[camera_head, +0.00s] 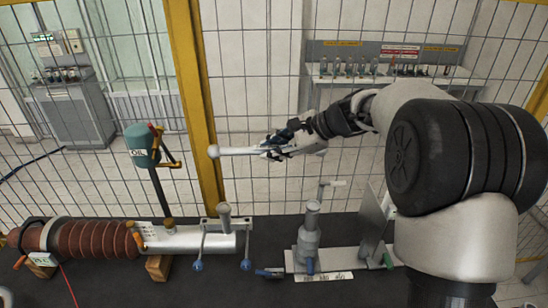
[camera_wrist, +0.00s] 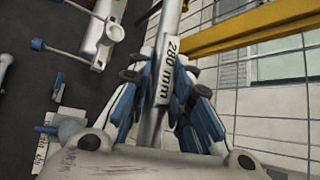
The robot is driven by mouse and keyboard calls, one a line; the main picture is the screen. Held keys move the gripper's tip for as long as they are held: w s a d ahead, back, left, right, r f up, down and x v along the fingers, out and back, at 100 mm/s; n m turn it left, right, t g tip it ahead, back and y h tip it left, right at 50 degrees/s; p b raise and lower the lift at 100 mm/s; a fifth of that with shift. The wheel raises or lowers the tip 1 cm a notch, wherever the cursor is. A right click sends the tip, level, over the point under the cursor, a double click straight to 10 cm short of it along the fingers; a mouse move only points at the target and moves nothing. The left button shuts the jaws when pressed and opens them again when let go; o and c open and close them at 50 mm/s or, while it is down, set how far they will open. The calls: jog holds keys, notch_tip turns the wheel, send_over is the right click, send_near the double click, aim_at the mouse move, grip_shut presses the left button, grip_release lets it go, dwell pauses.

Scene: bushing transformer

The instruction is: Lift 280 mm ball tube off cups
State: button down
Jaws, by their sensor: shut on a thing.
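The ball tube (camera_head: 238,151) is a light grey rod with a round ball at its left end. It is level in the air, well above the dark bench in the head view. My gripper (camera_head: 276,147) is shut around its middle. In the wrist view the tube (camera_wrist: 174,25) runs between the blue-and-grey fingers of my gripper (camera_wrist: 166,88), and its label reads 280 mm. The fingers hide part of the tube. A grey fixture (camera_head: 308,240) with a labelled base plate stands on the bench below; I cannot tell which parts are the cups.
A brown ribbed bushing (camera_head: 95,239) with a silver tube (camera_head: 190,240) lies on wooden blocks at left. A yellow post (camera_head: 190,80) and wire mesh fence lie close behind the tube's ball end.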

jog(key=shift+r, duration=0.35)
jog(key=shift+r+p, duration=2.2)
jog(key=shift+r, duration=0.2)
jog(key=shift+f, duration=0.15)
